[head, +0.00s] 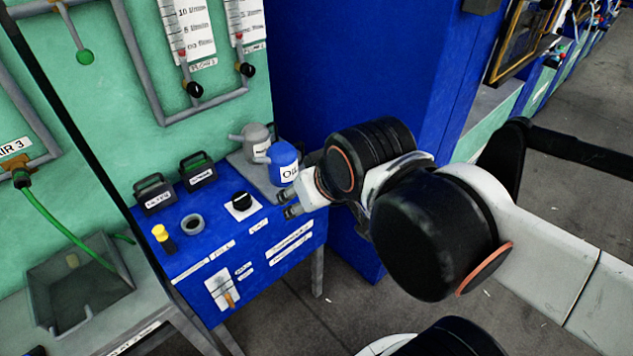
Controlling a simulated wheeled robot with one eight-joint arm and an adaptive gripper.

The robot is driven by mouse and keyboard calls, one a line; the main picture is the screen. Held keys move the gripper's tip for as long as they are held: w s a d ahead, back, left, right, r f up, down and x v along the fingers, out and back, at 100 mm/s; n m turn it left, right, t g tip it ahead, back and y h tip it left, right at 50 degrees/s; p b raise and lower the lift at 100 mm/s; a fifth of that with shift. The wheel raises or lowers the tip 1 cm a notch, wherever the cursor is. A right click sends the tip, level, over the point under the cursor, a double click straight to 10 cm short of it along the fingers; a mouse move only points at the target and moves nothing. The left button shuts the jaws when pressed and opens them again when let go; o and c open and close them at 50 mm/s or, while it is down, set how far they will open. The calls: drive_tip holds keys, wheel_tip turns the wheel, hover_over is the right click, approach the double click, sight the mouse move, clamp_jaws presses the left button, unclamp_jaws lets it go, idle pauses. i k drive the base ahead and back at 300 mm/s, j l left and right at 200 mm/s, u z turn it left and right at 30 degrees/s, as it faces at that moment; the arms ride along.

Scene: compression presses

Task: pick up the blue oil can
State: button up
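The blue oil can (283,158) stands upright on a grey tray at the back right of the blue workbench. It has a white label with dark letters and a spout pointing left. My gripper (290,204) is just in front of the can, at the bench's right side. Its fingers point left, and two dark fingertips show with a small gap between them. Part of the gripper is hidden behind my arm's wrist. I see nothing between the fingertips. I cannot tell whether the gripper touches the can.
A grey can (256,138) stands close behind the blue one on the tray (246,170). Two dark handled boxes, a grey ring (193,224), a black knob (241,200) and a yellow-topped item (162,236) are on the bench. A blue column rises behind the cans.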

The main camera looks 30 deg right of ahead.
sight(282, 160)
drive_tip(key=k+l+u, duration=0.45)
drive_tip(key=k+l, duration=0.75)
